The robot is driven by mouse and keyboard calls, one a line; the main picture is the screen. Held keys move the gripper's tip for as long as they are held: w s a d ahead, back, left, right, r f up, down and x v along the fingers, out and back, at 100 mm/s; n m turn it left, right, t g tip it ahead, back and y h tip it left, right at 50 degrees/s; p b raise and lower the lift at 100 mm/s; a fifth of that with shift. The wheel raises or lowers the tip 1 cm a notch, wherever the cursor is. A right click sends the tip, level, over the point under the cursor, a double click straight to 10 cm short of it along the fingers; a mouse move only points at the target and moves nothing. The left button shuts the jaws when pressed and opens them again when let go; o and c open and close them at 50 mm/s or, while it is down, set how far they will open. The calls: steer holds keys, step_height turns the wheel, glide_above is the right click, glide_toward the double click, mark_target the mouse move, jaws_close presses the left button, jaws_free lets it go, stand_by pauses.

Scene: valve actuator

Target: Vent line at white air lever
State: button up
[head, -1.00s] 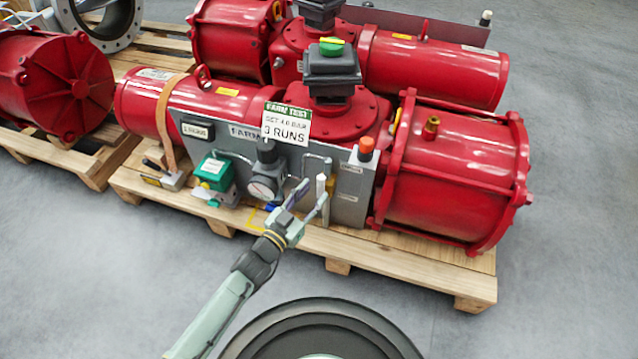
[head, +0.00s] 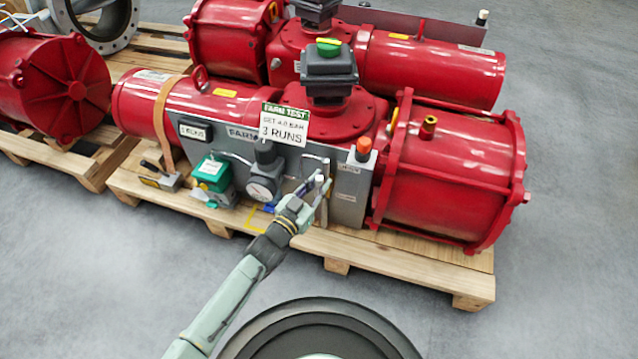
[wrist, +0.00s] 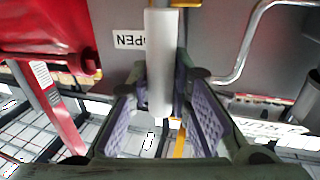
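My gripper is open. In the head view my gripper (head: 316,188) is at the right part of the panel, and the white lever (head: 319,180) is partly hidden by the fingers. I cannot tell whether a finger touches it.
A pressure gauge (head: 262,191) and a green box (head: 213,173) are left of my gripper. An orange-topped button (head: 364,146) is close on the right. Red actuator cylinders (head: 450,180) lie behind on a wooden pallet (head: 400,262). A bent metal tube (wrist: 240,62) runs near the lever.

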jaws_close()
